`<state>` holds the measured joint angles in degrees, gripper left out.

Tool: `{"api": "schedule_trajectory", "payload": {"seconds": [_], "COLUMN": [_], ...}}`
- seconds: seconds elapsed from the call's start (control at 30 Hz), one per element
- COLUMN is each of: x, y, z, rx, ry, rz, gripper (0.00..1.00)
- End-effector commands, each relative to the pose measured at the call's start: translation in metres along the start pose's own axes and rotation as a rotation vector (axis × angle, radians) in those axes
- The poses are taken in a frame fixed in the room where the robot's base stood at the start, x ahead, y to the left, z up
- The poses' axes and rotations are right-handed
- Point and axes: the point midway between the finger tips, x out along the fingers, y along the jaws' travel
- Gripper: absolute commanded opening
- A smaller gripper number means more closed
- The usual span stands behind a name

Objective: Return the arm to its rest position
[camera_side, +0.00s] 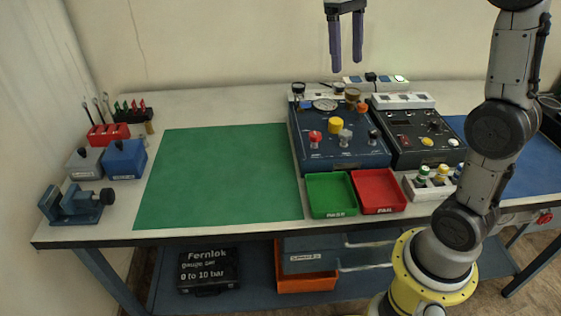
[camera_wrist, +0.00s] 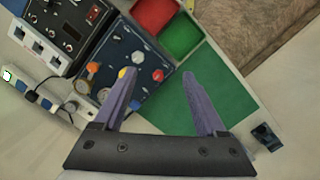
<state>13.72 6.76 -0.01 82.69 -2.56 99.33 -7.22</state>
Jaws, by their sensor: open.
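My gripper (camera_side: 346,42) is high above the back of the bench, at the top of the side view, with its two purple-grey fingers pointing down and apart. In the wrist view my gripper (camera_wrist: 158,92) is open, with nothing between the fingers. Below it lies the dark blue trainer panel (camera_side: 350,160) with a gauge and red, yellow and grey knobs. The panel also shows in the wrist view (camera_wrist: 118,48), partly behind the left finger. The gripper touches nothing that I can see.
A green mat (camera_side: 215,180) covers the left-centre. Green (camera_side: 331,196) and red (camera_side: 378,191) trays sit in front of the panel. A second dark box (camera_side: 412,135) stands right of it. A blue vise (camera_side: 75,204) is at the left edge. The air around the gripper is clear.

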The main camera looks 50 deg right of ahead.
Motion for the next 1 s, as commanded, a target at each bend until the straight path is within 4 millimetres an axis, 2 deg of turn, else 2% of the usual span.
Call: {"api": "schedule_trajectory", "payload": {"seconds": [0.03,0.17,0.27,0.37,0.53,0.67,0.8,0.87,1.0], "x": [-0.004,-0.002,0.007,0.021,0.061,0.097,0.128,0.134,0.128], "y": [-0.009,-0.028,-0.04,-0.05,-0.062,-0.068,-0.07,-0.071,-0.072], "z": [0.018,0.056,0.083,0.108,0.143,0.157,0.156,0.152,0.143], "rx": [-0.019,-0.06,-0.088,-0.112,-0.146,-0.153,-0.133,-0.125,-0.113], "ry": [0.04,0.139,0.219,0.303,0.448,0.542,0.594,0.606,0.65], "rz": [0.006,0.016,0.018,0.016,0.0,-0.018,-0.033,-0.038,-0.044], "gripper": [0.73,0.73,0.73,0.73,0.73,0.73,0.73,0.73,0.73]}}
